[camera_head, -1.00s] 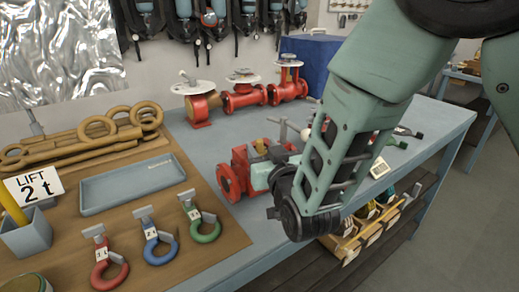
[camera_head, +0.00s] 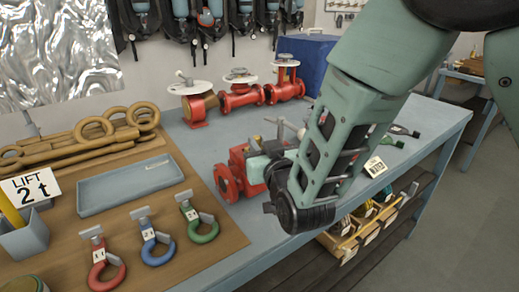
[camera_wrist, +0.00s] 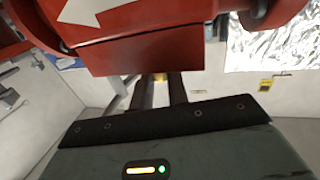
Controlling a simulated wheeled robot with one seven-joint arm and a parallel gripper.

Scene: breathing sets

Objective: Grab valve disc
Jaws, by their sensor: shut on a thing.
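A red valve body (camera_head: 237,172) with a round flange lies on the blue-grey table, just left of my gripper (camera_head: 262,165). In the wrist view the red valve body (camera_wrist: 150,45), with a white arrow on it, fills the top of the picture, close over my fingers. My gripper (camera_wrist: 160,84) is shut on a small brass-coloured piece (camera_wrist: 160,77) between the dark fingertips, which I take to be the valve disc. Most of that piece is hidden by the fingers and the red body, so its shape does not show.
Red valves (camera_head: 241,95) with white handwheels stand at the back of the table. A wooden board holding a grey tray (camera_head: 130,186) and coloured shackles (camera_head: 155,245) is on the left. Green-handled tools (camera_head: 400,130) lie right of my arm. A blue box (camera_head: 305,60) stands behind.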

